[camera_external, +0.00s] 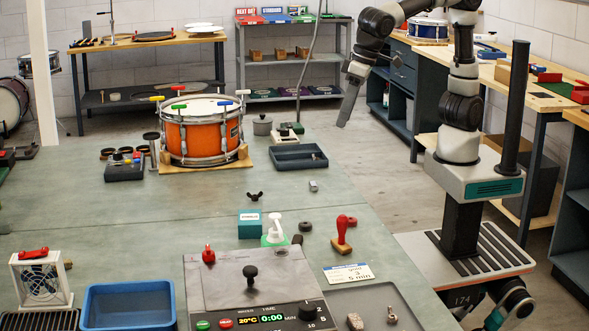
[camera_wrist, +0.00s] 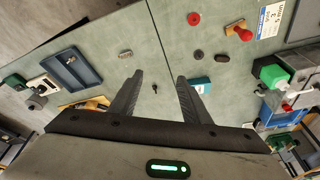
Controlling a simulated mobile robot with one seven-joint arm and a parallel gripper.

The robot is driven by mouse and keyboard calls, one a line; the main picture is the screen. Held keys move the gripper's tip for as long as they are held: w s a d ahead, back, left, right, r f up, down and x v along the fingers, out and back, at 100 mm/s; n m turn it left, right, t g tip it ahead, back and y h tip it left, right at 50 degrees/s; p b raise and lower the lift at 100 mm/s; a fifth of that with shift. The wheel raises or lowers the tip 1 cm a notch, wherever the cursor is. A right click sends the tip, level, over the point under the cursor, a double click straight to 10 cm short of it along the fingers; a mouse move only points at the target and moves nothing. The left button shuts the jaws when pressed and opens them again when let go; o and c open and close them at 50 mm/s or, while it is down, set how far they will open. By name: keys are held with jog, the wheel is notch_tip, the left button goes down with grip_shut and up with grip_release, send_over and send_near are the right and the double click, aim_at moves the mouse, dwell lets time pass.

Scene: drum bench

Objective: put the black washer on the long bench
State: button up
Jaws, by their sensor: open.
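A small black ring, which looks like the black washer (camera_external: 305,227), lies flat on the large green-grey table (camera_external: 390,240), right of the teal box. It also shows in the wrist view (camera_wrist: 197,55), beyond the tip of my right-hand finger. A wooden-topped bench (camera_external: 550,98) runs along the right wall; I cannot tell which surface is the long bench.
Near the washer are the teal box (camera_external: 250,225), a red-handled stamp (camera_external: 342,236), a white-and-green bottle (camera_external: 274,230) and a reddish ring (camera_wrist: 193,19). A grey tray (camera_external: 299,158) and orange drum (camera_external: 202,135) stand further back. Another wooden bench (camera_external: 100,43) stands at the back left.

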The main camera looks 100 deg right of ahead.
jog(key=s+d+r+n+t, duration=0.1)
jog(key=s+d+n, duration=0.1)
jog(key=s+d, duration=0.5)
jog(key=shift+s+r+y, duration=0.35)
jog(key=shift+s+y, duration=0.05)
jog(key=shift+o, duration=0.8)
jog(key=s+d+f+n+t, duration=0.1)
jog(key=s+d+f+n, duration=0.1)
jog(key=s, duration=0.6)
jog(key=shift+s+d+n, duration=0.25)
jog(key=shift+d+n, duration=0.45)
jog(key=shift+d, duration=0.5)
jog(key=shift+f, duration=0.15)
jog(key=shift+w, duration=0.1)
